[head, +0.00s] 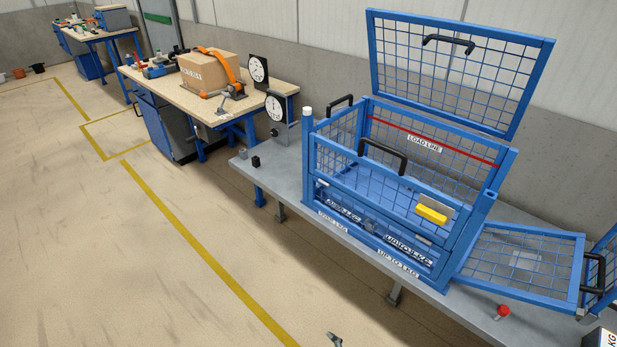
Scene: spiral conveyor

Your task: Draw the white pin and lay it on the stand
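A white cap (307,112), which looks like the head of the white pin, sits upright on top of the left corner post of the blue mesh cage (318,165). Any shaft below it is hidden in or behind the post. The cage stands on a long grey stand (283,178), whose left end is mostly bare. A small grey piece at the bottom edge (335,341) may be the tip of my gripper. It is well apart from the pin, and its opening cannot be made out.
The cage's mesh lid (460,70) is raised and a mesh panel (520,265) lies open at right. A red knob (502,311) and small black block (256,161) are on the stand.

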